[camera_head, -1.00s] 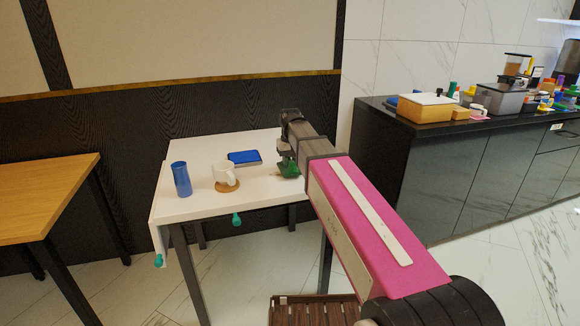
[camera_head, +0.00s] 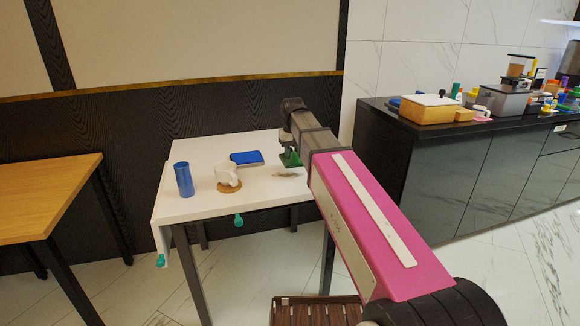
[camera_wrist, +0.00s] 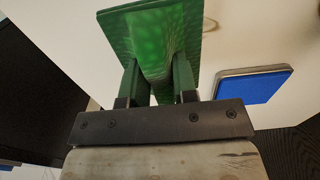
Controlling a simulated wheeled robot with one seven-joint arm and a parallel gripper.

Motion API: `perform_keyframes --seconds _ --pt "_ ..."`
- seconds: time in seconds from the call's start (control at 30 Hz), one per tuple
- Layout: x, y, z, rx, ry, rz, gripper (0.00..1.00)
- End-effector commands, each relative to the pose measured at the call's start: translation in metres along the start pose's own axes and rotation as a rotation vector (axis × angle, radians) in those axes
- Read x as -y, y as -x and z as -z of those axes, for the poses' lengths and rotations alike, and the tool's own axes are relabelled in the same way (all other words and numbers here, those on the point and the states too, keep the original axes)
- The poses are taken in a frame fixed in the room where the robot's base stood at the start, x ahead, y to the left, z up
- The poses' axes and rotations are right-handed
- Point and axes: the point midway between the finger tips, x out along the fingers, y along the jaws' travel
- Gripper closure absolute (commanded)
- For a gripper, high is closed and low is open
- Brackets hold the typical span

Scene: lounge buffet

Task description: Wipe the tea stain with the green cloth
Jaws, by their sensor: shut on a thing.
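The green cloth (camera_head: 289,158) is in my gripper (camera_head: 287,150), over the right part of the white table. In the wrist view the cloth (camera_wrist: 150,35) is pinched between the two fingers of my gripper (camera_wrist: 159,78), which are shut on it. A brownish stain (camera_head: 287,174) shows on the table top just below the cloth in the head view. Part of a brown ring mark (camera_wrist: 210,25) shows beside the cloth in the wrist view. The cloth appears slightly above the table.
On the white table (camera_head: 205,205) stand a blue cup (camera_head: 183,180), a white mug (camera_head: 224,173) on a cork coaster (camera_head: 229,187), and a blue box-like item (camera_head: 246,157), also in the wrist view (camera_wrist: 250,85). A wooden table (camera_head: 40,200) is at left, a dark counter (camera_head: 440,160) at right.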

Motion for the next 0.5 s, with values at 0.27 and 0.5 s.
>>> perform_keyframes --seconds 0.27,0.5 --pt "0.018 0.011 -0.001 0.0 0.0 0.0 1.0" --pt "0.017 0.011 0.0 0.0 0.0 0.0 1.0"
